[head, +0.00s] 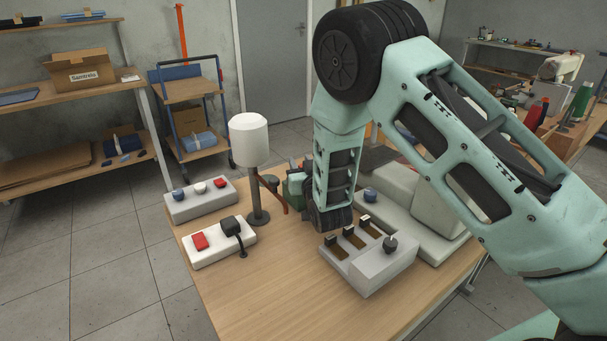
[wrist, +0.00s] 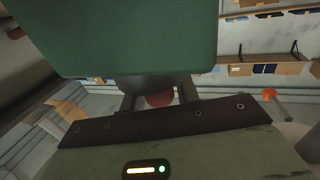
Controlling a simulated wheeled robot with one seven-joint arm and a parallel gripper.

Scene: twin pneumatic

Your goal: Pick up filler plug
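A green block-like body (head: 295,187) stands at the back of the table, partly hidden by my arm. In the wrist view the green body (wrist: 125,35) fills the top, close in front of my gripper (wrist: 159,98). A dark grey rounded part (wrist: 155,84) shows below its lower edge. A small dull-red round piece (wrist: 160,100) shows between my two fingers, with a gap on each side. I cannot tell for sure which of these is the filler plug. My fingers look apart; their tips are partly hidden. In the head view my gripper is mostly hidden behind my arm.
A white cylinder on a post (head: 249,140) stands left of my wrist, near a red lever (head: 274,190). Control boxes (head: 200,203) stand at the left edge. A grey box with slots (head: 370,268) is at the front right. The table front (head: 270,295) is clear.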

